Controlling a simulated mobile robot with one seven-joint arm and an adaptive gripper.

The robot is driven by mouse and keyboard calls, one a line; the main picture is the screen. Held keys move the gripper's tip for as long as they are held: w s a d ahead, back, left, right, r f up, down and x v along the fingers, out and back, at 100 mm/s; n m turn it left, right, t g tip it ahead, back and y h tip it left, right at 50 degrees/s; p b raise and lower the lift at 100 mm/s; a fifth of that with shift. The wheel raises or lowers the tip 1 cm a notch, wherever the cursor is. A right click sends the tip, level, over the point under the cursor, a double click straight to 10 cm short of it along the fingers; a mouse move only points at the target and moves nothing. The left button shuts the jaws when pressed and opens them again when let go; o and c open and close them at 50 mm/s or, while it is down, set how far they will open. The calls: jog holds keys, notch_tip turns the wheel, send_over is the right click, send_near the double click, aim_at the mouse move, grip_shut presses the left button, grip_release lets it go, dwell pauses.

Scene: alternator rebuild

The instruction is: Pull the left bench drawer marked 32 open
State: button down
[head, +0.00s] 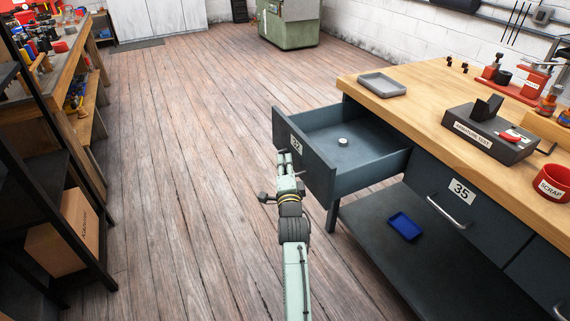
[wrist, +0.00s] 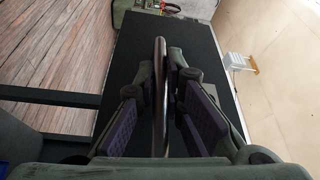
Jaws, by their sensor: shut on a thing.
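The left bench drawer (head: 304,153) carries a white label (head: 297,144) that reads 32. It stands well out from the bench, and its inside shows, with a small pale round item (head: 343,141) on its floor. My gripper (head: 288,165) is at the drawer's front face, just below the label. In the wrist view my gripper's two purple-padded fingers (wrist: 161,105) are shut around the metal bar handle (wrist: 160,70) of the drawer. The dark drawer front (wrist: 125,65) lies behind the fingers. In the head view the handle is mostly hidden by my gripper.
A drawer marked 35 (head: 468,207) is shut beside it. The wooden bench top (head: 425,92) holds a grey tray (head: 382,85), a test box and a red scrap bin (head: 553,183). A black shelf rack (head: 60,200) stands at the left. The plank floor between is clear.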

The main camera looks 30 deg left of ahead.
jog(key=shift+s+a, duration=0.3)
jog(key=shift+s, duration=0.05)
jog(key=c, duration=1.7)
grip_release()
jog(key=v, duration=1.2)
